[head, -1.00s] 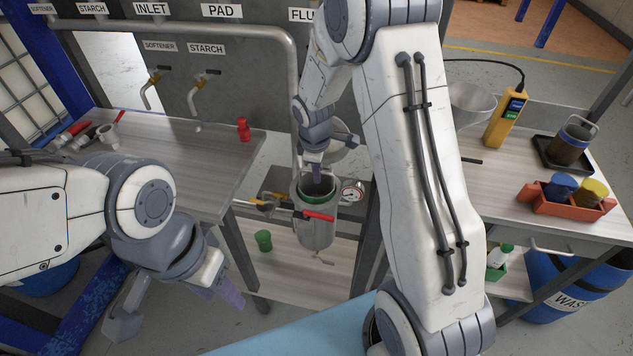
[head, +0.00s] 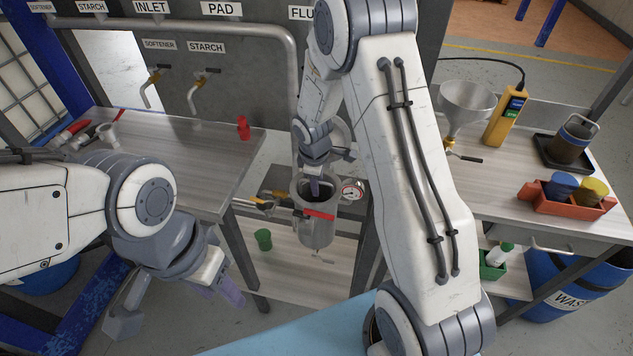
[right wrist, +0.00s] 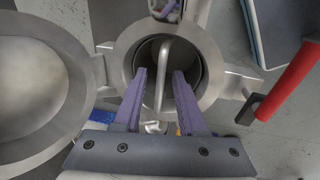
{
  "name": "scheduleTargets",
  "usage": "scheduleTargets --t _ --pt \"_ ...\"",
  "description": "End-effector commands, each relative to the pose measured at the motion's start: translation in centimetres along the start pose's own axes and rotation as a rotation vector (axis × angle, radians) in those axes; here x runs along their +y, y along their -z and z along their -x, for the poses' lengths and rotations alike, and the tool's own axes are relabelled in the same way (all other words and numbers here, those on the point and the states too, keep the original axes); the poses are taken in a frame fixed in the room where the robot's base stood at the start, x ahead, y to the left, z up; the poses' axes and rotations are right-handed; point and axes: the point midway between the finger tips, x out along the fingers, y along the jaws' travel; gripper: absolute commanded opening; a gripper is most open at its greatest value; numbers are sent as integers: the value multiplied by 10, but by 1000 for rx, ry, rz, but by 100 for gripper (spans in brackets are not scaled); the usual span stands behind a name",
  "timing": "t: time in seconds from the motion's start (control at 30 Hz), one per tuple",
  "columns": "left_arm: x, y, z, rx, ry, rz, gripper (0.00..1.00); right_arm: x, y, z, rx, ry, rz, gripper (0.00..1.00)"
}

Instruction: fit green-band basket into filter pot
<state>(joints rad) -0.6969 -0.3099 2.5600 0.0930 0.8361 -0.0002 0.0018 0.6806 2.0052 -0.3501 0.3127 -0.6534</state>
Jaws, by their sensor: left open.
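The filter pot (head: 317,233) stands open in the middle of the head view, with a red-handled lever at its front. It also shows in the right wrist view (right wrist: 207,62), its round lid (right wrist: 38,92) swung open at the left. The basket sits down inside the pot; its wire handle (right wrist: 164,75) stands up in the mouth, and its green band is hidden. My right gripper (right wrist: 158,75) is at the pot mouth, its fingers apart on either side of the handle with gaps showing. My left gripper (head: 222,292) is open and empty at lower left, away from the pot.
A pressure gauge (head: 352,189) sits right of the pot. A green cup (head: 263,240) stands on the lower shelf. A banded basket (head: 572,143) stands in a black tray on the right bench, near a red box (head: 566,205) and a funnel (head: 466,100). The left bench has free room.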

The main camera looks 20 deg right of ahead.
Motion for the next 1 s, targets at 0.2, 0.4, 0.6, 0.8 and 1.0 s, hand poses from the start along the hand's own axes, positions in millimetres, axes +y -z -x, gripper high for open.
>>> scheduleTargets --t 0.2,0.4,0.6,0.8,1.0 --pt "0 0 3 0 0 0 50 1 0 4 0 0 -1 40" --pt "0 0 2 0 0 0 50 2 0 32 3 -5 -1 40" --pt "0 0 0 0 0 0 50 2 0 76 3 -6 -1 40" --pt "0 0 -2 0 0 0 50 2 0 109 2 -3 -2 40" --pt "0 0 -2 0 0 0 50 -12 6 131 8 4 -10 40"
